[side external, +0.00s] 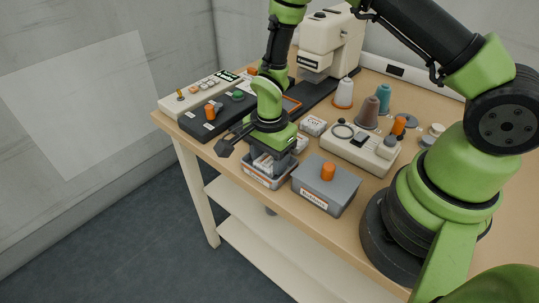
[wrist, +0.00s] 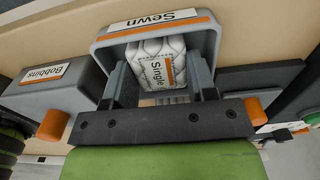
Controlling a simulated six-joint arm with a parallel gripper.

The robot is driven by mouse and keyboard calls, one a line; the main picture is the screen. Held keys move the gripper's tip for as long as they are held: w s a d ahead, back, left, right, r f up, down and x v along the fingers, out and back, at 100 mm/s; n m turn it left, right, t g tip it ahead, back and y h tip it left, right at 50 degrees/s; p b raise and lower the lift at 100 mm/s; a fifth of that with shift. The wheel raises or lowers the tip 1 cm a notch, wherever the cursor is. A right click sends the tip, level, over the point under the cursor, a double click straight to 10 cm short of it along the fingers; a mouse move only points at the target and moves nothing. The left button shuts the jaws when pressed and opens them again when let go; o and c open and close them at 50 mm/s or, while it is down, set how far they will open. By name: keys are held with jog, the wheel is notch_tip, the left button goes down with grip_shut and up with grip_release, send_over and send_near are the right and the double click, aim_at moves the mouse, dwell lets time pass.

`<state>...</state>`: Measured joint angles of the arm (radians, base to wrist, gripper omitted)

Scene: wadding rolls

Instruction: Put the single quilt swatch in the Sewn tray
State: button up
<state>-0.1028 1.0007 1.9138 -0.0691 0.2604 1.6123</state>
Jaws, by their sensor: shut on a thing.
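The single quilt swatch (wrist: 155,64) is a white quilted piece with an orange-striped label reading "Single". In the wrist view it sits between the two fingers of my gripper (wrist: 160,90), which is shut on it. The Sewn tray (wrist: 100,46) is grey with a "Sewn" label on its rim. The swatch and fingertips are within the tray's opening; whether the swatch touches the tray floor is hidden. In the side view my gripper (side external: 271,160) points down into the Sewn tray (side external: 262,180) at the table's front edge, and mostly hides the swatch.
A grey Bobbins box (side external: 325,186) with an orange knob stands right beside the tray. A beige control box (side external: 360,148), a small white "Cut" block (side external: 314,125), thread cones (side external: 368,112) and a sewing machine (side external: 330,45) stand behind. A dark box with an orange knob (side external: 211,110) lies left.

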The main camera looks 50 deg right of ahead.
jog(key=o, duration=0.7)
jog(key=shift+f, duration=0.1)
notch_tip(320, 180, up, 13)
notch_tip(320, 180, up, 13)
jog(key=n+t+y, duration=0.1)
jog(key=n+t, duration=0.3)
jog(key=n, duration=0.3)
send_over(270, 160)
jog(key=s, duration=0.6)
jog(key=s+r+n+t+y, duration=0.1)
jog(key=s+r+n+t, duration=0.2)
jog(key=s+n, duration=0.4)
jog(key=shift+s+d+r, duration=0.15)
jog(key=shift+s+r, duration=0.45)
jog(key=shift+s, duration=0.6)
